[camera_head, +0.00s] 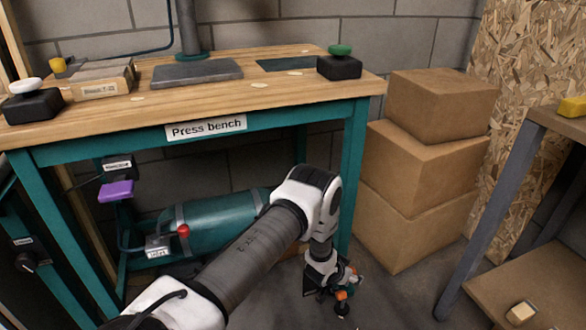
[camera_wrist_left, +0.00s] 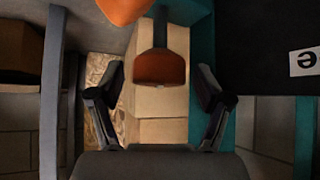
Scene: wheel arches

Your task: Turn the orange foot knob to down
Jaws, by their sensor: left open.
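My left gripper (camera_head: 335,292) hangs low near the floor beside the front right leg of the press bench (camera_head: 352,165). In the left wrist view the left gripper (camera_wrist_left: 158,100) is open, with its two fingers wide apart. An orange knob-like part (camera_wrist_left: 160,69) on a dark stem shows between and beyond the fingers. A second orange part (camera_wrist_left: 127,8) is cut off by the top edge of that view. Small orange bits (camera_head: 341,296) show at the gripper in the head view, partly hidden by it. I cannot tell the knob's setting. My right gripper is not in view.
Stacked cardboard boxes (camera_head: 405,235) stand right of the bench leg. A teal tank (camera_head: 215,225) with a red knob (camera_head: 184,231) lies under the bench. A purple pedal-like part (camera_head: 116,191) is at the left. A grey-legged table (camera_head: 480,220) stands at the right.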

